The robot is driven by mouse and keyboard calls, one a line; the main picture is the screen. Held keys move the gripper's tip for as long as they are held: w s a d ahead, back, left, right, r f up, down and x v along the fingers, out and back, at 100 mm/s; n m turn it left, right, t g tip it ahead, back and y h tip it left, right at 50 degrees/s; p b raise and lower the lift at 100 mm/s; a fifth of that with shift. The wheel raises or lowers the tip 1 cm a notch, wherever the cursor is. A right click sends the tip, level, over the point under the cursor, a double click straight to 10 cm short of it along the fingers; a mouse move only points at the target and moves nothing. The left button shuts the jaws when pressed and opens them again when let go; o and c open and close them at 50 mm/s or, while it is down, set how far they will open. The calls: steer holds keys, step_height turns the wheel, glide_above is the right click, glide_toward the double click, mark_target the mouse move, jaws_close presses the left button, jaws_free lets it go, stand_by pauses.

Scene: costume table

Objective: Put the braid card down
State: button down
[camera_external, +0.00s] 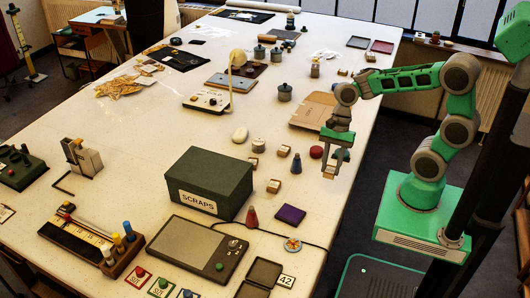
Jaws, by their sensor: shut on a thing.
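My gripper (331,168) points down near the right edge of the long white table. It is shut on a small tan-orange piece, the braid card (329,173), which shows between the fingertips. The card is small in this view and its markings cannot be read. I cannot tell how high it is above the table top (310,212).
A dark green SCRAPS box (208,182) stands left of my gripper. Small wooden-looking blocks (274,186), a blue-grey cone (296,163), a red round thing (316,152) and a purple square (290,214) lie nearby. A tan folder (314,110) lies behind. Bare table shows in front of the gripper.

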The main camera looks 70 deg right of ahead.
steer(key=s+d+r+p, duration=0.1)
steer(key=s+r, duration=0.2)
steer(key=s, duration=0.2)
steer(key=s+d+r, duration=0.1)
steer(key=s+r, duration=0.2)
steer(key=s, duration=0.2)
steer(key=s+a+f+n+g+p, duration=0.1)
steer(key=s+a+f+n, duration=0.15)
steer(key=a, duration=0.35)
steer(key=w+a+r+n+g, duration=0.1)
steer(key=w+a+r, duration=0.15)
steer(key=w, duration=0.45)
steer(key=w+a+r+n, duration=0.1)
steer(key=w+a+n, duration=0.15)
steer(key=w, duration=0.35)
steer(key=w+a+r+m+t, duration=0.25)
steer(key=w+r+m, duration=0.75)
steer(key=w, duration=0.5)
steer(key=t+p, duration=0.1)
steer(key=p, duration=0.1)
glide_above(227, 169)
steer(key=d, duration=0.1)
steer(key=shift+m, duration=0.4)
steer(key=f, duration=0.8)
steer(key=shift+s+d+f, duration=0.1)
steer(key=shift+s+f, duration=0.3)
step_height(227, 169, down, 3)
steer(key=shift+f+b, duration=0.1)
steer(key=shift+b, duration=0.45)
